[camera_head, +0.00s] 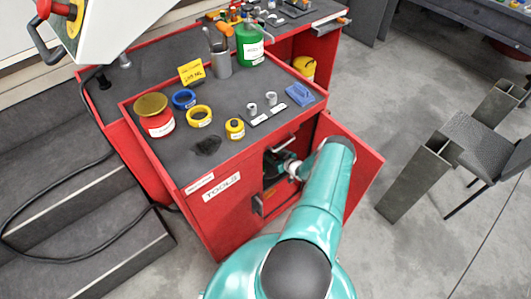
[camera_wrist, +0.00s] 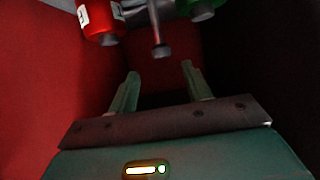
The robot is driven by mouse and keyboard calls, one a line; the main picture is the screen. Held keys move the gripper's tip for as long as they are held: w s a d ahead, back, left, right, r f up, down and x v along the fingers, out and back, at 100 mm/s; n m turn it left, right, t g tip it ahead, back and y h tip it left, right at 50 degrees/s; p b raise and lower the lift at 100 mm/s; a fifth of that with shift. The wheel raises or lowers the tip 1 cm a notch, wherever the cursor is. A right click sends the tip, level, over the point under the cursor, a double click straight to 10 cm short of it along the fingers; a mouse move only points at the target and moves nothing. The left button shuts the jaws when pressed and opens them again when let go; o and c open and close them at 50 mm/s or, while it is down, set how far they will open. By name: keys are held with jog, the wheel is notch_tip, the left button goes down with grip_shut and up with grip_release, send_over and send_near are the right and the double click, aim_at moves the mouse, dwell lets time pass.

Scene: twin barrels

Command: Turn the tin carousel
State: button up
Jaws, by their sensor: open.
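In the wrist view, a red tin (camera_wrist: 100,18) with a white label is at the upper left and part of a green tin (camera_wrist: 208,4) is at the upper right. A thin grey post (camera_wrist: 156,28) with a wider end stands between them. They look like parts of the tin carousel, whose remainder is cut off by the frame's top. My gripper (camera_wrist: 160,70) is open and empty, its two fingers pointing toward the post with a gap before it. In the head view my gripper is inside the red tool cabinet, mostly hidden by my arm. The carousel cannot be made out there.
The red cabinet (camera_head: 222,209) has its door (camera_head: 362,168) swung open to the right of my arm. Dark red walls (camera_wrist: 50,80) close in on the wrist view. Tins and tape rolls stand on the cabinet top. A grey chair (camera_head: 480,145) and metal beams are at the right.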

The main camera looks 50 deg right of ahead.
jog(key=x, duration=0.6)
jog(key=shift+w+f, duration=0.1)
jog(key=shift+w, duration=0.15)
jog(key=shift+a, duration=0.1)
grip_shut()
